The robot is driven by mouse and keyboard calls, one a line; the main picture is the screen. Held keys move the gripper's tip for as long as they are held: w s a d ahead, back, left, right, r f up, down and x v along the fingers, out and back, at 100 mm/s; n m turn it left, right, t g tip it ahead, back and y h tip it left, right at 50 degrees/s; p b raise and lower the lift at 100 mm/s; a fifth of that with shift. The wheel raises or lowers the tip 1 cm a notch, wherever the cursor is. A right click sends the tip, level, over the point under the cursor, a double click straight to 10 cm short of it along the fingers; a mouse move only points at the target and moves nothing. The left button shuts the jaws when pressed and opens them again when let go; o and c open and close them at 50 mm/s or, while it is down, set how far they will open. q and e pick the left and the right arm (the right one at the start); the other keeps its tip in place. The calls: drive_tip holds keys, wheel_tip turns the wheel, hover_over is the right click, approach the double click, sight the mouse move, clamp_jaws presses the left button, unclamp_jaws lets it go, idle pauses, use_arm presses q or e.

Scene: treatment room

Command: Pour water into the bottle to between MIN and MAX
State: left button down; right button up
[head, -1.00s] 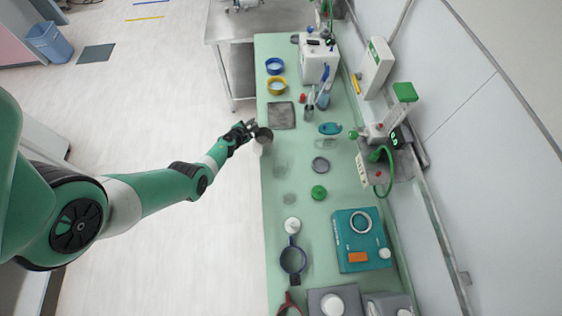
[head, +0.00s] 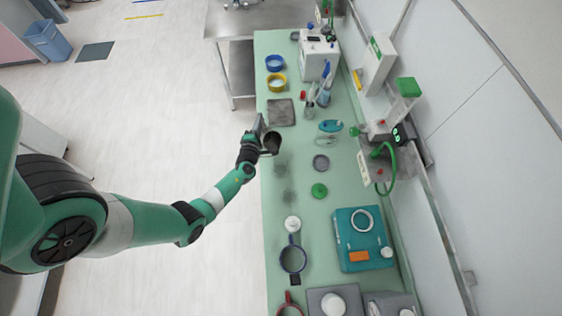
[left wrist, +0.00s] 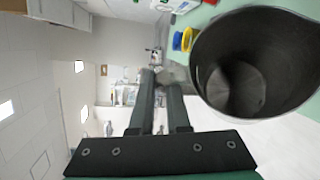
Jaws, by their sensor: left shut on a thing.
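My left gripper (head: 262,134) is shut on a dark grey metal jug (head: 272,144) above the left edge of the green counter. In the left wrist view the jug (left wrist: 250,75) fills the upper right, its wide mouth and inside showing. I cannot tell whether there is water in it. A round grey piece (head: 320,163) stands on the counter to the right of the jug, with a green cap (head: 319,191) nearer. I cannot tell for sure which thing is the bottle, and no MIN or MAX marks can be read. My right gripper is not in view.
The green counter (head: 304,216) has a grey mat (head: 281,112), blue (head: 275,63) and yellow (head: 277,83) rings, and a clear item (head: 325,140) beside a teal one (head: 330,126). A teal machine (head: 362,239) stands nearer. A wall unit with a green hose (head: 390,172) borders the right.

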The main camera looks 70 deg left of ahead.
sight(267, 132)
use_arm(q)
drive_tip(key=shift+w+d+m+y+b, duration=0.15)
drive_tip(key=shift+d+m+y+b, duration=0.3)
drive_tip(key=shift+b, duration=0.4)
drive_tip(key=shift+d+r, duration=0.2)
drive_tip(key=shift+d+r+m+t+y+b, duration=0.15)
drive_tip(key=shift+m+t+y+b, duration=0.1)
drive_tip(key=shift+t+b, duration=0.05)
drive_tip(key=shift+w+d+r+m+b, duration=0.15)
drive_tip(key=shift+d+r+m+b, duration=0.15)
drive_tip(key=shift+w+d+r+m+t+y+b, duration=0.2)
drive_tip(key=shift+d+r+m+t+y+b, duration=0.5)
drive_tip(key=shift+b, duration=0.3)
idle(1.5)
drive_tip(key=shift+d+m, duration=0.3)
drive_tip(key=shift+d, duration=0.1)
idle(0.4)
